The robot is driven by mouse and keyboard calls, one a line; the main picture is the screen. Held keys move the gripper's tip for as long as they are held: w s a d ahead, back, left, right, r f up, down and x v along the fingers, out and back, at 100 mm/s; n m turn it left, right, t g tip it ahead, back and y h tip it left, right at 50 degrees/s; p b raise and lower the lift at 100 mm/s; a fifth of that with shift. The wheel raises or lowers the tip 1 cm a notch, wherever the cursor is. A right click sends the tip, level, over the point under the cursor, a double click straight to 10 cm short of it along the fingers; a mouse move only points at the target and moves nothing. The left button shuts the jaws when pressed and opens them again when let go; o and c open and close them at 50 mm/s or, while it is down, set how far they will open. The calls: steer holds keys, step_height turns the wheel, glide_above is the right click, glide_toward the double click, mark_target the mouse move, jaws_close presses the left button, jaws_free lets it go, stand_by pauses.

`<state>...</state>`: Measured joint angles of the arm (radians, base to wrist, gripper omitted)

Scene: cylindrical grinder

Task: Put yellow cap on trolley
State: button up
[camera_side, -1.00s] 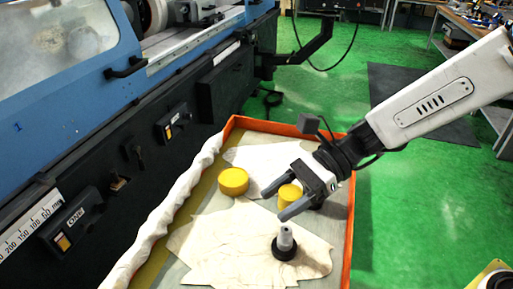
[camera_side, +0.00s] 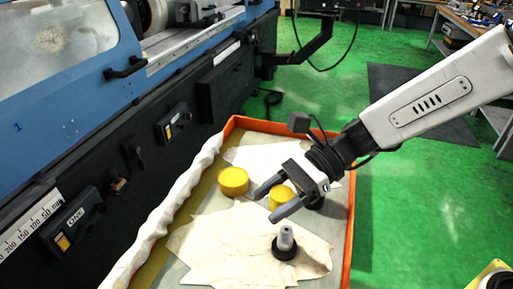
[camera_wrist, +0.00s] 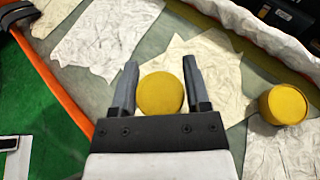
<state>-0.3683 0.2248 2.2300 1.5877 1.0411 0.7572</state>
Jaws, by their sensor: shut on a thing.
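One yellow cap (camera_side: 281,197) is between the two grey fingers of my gripper (camera_side: 267,204). My gripper is shut on it; in the wrist view this cap (camera_wrist: 160,94) is seen between the fingers, partly hidden by them in the side view. A second yellow cap (camera_side: 233,181) stands to the left of my fingers, and it also shows at the right of the wrist view (camera_wrist: 284,104). Both are over the orange-rimmed trolley tray (camera_side: 348,235), which is lined with pale cloths.
A grey post on a black round base (camera_side: 285,243) stands on the front cloth. The blue and black grinder (camera_side: 90,140) runs along the left. A yellow item (camera_side: 498,281) shows at the bottom right corner.

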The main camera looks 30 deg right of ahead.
steer(key=shift+x, duration=1.3)
glide_above(198, 234)
steer(key=s, duration=0.1)
steer(key=f, duration=0.5)
steer(key=d+f, duration=0.1)
steer(key=f, duration=0.2)
steer(key=shift+s, duration=0.2)
steer(key=shift+w+a+f, duration=0.3)
steer(key=shift+w+f, duration=0.1)
steer(key=shift+f, duration=0.15)
steer(key=shift+f, duration=0.1)
steer(key=shift+w+a+f, duration=0.15)
steer(key=shift+w+f, duration=0.05)
steer(key=shift+f, duration=1.5)
steer(key=shift+f, duration=0.15)
